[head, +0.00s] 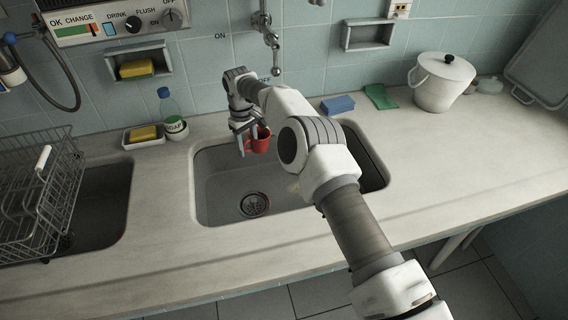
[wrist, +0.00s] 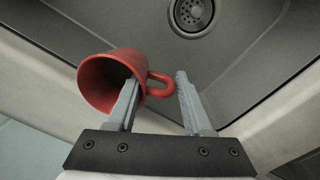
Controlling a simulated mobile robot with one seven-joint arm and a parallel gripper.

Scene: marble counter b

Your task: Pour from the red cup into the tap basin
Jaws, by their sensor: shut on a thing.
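The red cup (head: 261,142) is held over the back part of the tap basin (head: 222,190), clear of its floor. My gripper (head: 245,147) reaches down from the arm at the basin's back edge. In the wrist view, the red cup (wrist: 105,84) is at the left, its open mouth facing partly toward the camera. My gripper (wrist: 156,78) has one finger at the cup's mouth and the other beyond the handle, so it grips the wall and handle side. The cup's contents are not visible. The basin's drain (wrist: 191,13) shows at the top.
A tap (head: 268,38) hangs from the wall above the basin. A soap bottle (head: 172,115) and a yellow sponge in a dish (head: 129,144) stand left. A wire rack (head: 38,195) is over the left basin. A white pot (head: 441,83) stands right; the right counter is mostly clear.

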